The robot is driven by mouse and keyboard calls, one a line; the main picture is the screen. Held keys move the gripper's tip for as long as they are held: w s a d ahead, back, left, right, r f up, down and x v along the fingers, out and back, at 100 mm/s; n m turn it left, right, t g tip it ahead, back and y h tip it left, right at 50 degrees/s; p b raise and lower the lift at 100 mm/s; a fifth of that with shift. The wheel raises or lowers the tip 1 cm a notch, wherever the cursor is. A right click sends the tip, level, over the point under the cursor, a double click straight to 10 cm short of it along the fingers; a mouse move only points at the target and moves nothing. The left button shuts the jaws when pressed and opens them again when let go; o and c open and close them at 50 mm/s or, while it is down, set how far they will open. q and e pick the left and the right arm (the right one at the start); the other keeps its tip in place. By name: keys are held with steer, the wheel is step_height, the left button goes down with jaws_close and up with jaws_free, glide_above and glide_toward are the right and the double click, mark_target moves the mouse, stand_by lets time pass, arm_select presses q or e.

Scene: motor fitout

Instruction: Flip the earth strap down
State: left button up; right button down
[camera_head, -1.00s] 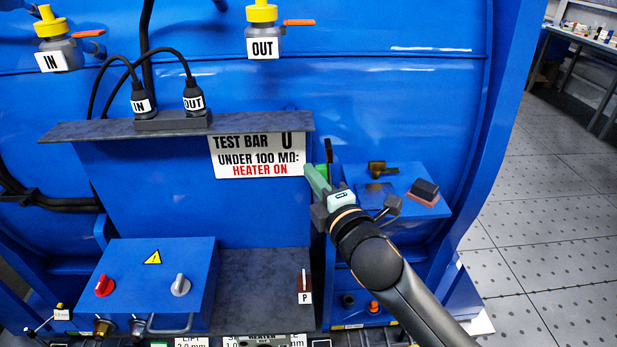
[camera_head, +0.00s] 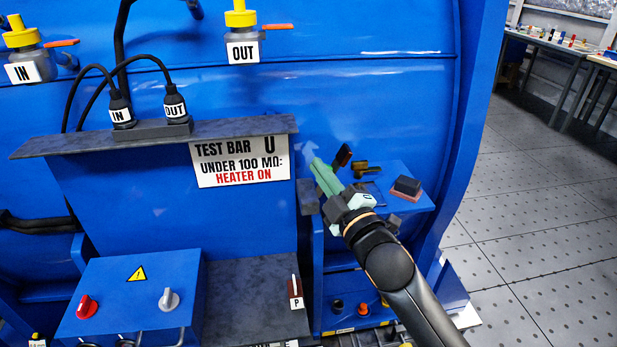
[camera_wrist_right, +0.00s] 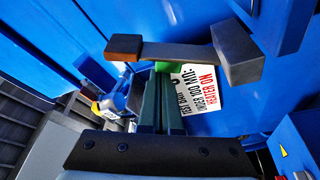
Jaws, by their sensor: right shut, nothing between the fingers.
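What looks like the earth strap is a dark bar with a brown end piece (camera_head: 343,155) and a grey block (camera_head: 308,197) at the other end. My right gripper (camera_head: 318,170) has green fingers, is shut and empty, and points up and left between the two ends. Its fingers hide most of the bar in the head view. In the right wrist view the strap (camera_wrist_right: 180,52) crosses just beyond the fingertips (camera_wrist_right: 158,78); I cannot tell whether they touch. The brown end stands raised and tilted right. My left gripper is not in view.
The TEST BAR sign (camera_head: 240,163) is on the blue panel left of the gripper. A blue shelf (camera_head: 412,205) to the right carries a dark block (camera_head: 407,186) and a brass-coloured part (camera_head: 367,169). A blue switch box (camera_head: 130,295) stands lower left. Open floor lies right.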

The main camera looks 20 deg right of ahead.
mark_target(335, 164)
steer(key=d+m+h, duration=0.1)
steer(key=m, duration=0.1)
steer(key=d+f+m+h+b, duration=0.1)
steer(key=m, duration=0.2)
steer(key=s+d+m+t+h, duration=0.1)
steer(key=m, duration=0.2)
steer(key=shift+d+f+b, duration=0.2)
steer(key=shift+d+b, duration=0.1)
steer(key=shift+s+d+f+m+h, duration=0.1)
steer(key=shift+d+f+m+h, duration=0.1)
steer(key=shift+m, duration=0.35)
steer(key=shift+s+d+f+m+h, duration=0.1)
steer(key=shift+d+f+m+h, duration=0.1)
steer(key=shift+m, duration=0.35)
steer(key=shift+d+f, duration=0.25)
steer(key=shift+d, duration=0.05)
steer(key=shift+s+d+f+m+h, duration=0.1)
steer(key=shift+d+f+m+h, duration=0.15)
steer(key=shift+m+h, duration=0.55)
steer(key=shift+d+f, duration=0.15)
steer(key=shift+f, duration=0.25)
steer(key=shift+f+y, duration=0.1)
steer(key=shift+y, duration=0.2)
